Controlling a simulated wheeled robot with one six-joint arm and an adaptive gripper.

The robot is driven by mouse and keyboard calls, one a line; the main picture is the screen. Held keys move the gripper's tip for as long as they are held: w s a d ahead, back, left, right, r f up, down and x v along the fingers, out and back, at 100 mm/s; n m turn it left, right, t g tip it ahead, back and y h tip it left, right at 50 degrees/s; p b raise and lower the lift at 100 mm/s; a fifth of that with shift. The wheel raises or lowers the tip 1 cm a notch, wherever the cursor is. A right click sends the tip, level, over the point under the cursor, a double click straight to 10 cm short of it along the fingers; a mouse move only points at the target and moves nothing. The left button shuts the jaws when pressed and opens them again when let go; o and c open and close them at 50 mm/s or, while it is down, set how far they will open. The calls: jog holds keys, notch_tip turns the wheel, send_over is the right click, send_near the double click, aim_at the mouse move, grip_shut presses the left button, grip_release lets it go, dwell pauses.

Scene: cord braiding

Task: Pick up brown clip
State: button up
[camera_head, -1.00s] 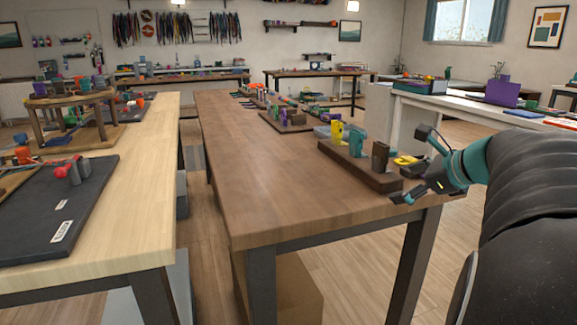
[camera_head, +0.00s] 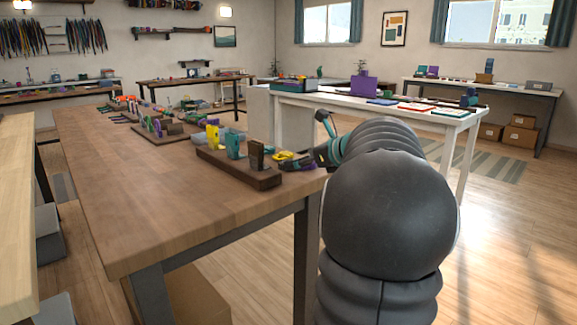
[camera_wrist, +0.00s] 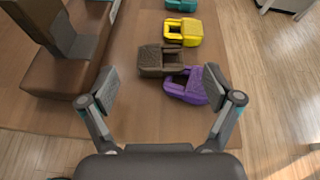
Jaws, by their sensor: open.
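A brown clip (camera_wrist: 160,62) lies on the wooden table in the wrist view, between a yellow clip (camera_wrist: 182,32) and a purple clip (camera_wrist: 186,88). A teal clip (camera_wrist: 181,5) shows at the top edge. My gripper (camera_wrist: 157,88) is open and empty, its two fingers apart. The brown clip appears ahead of the fingers, a little right of their middle, untouched. In the head view my gripper (camera_head: 320,155) is at the table's right end, largely hidden by my arm. Another brown clip (camera_head: 256,154) stands upright on a dark wooden block (camera_head: 238,170).
The block also holds a yellow clip (camera_head: 212,138) and a teal clip (camera_head: 233,147). In the wrist view the block (camera_wrist: 60,75) lies left of the loose clips. The table's edge and the floor (camera_wrist: 270,80) are to the right. The near tabletop (camera_head: 150,190) is bare.

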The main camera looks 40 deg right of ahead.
jog(key=shift+x, duration=2.7)
jog(key=shift+c, duration=0.2)
jog(key=c, duration=0.8)
jog(key=shift+r, duration=0.1)
jog(key=shift+c, duration=0.4)
